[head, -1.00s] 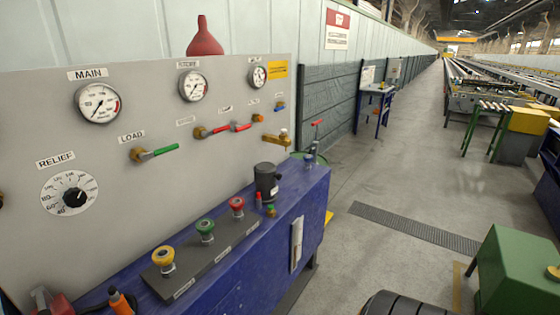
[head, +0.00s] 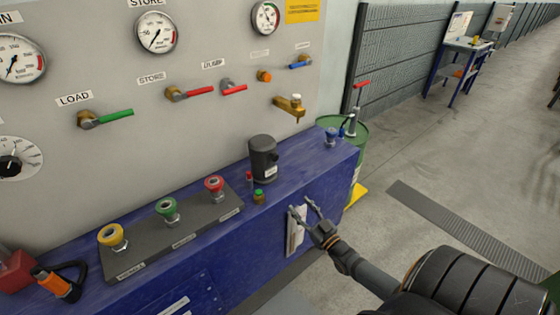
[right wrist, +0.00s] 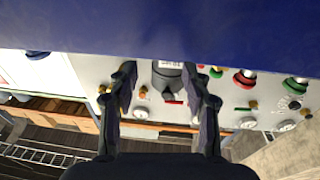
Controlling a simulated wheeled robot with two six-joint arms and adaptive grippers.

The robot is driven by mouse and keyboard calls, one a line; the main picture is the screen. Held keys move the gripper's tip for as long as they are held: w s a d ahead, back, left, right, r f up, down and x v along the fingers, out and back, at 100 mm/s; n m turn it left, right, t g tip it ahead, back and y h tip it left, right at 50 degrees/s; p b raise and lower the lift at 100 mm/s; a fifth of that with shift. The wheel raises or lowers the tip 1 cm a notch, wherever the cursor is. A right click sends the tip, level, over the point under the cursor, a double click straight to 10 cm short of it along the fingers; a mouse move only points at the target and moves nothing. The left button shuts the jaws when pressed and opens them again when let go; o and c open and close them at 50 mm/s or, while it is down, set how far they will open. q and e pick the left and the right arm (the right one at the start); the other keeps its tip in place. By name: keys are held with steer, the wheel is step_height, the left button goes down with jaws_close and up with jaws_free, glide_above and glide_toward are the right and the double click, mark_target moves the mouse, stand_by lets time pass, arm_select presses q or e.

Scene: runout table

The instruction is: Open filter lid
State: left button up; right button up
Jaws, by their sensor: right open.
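A black cylindrical canister with a cap (head: 263,158) stands upright on the blue cabinet (head: 235,262); I cannot tell for sure that it is the filter. A small blue cap (head: 331,136) sits near the cabinet's right end. My left gripper is out of view.
Yellow, green and red knobs (head: 167,210) stand on a grey strip left of the canister. A brass tap (head: 290,105) juts from the grey gauge panel (head: 215,130) above. A green drum (head: 355,150) stands beyond the cabinet's right end. Floor is open at right.

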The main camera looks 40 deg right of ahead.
mark_target(276, 159)
step_height(276, 159, up, 10)
steer(key=a+r+t+y, duration=0.1)
steer(key=a+t+y, duration=0.1)
steer(key=t, duration=0.1)
steer(key=shift+n, duration=0.3)
steer(key=x, duration=1)
steer(key=shift+w+d+f, duration=0.2)
steer(key=shift+w+d, duration=0.05)
steer(key=shift+w, duration=0.3)
jaws_close()
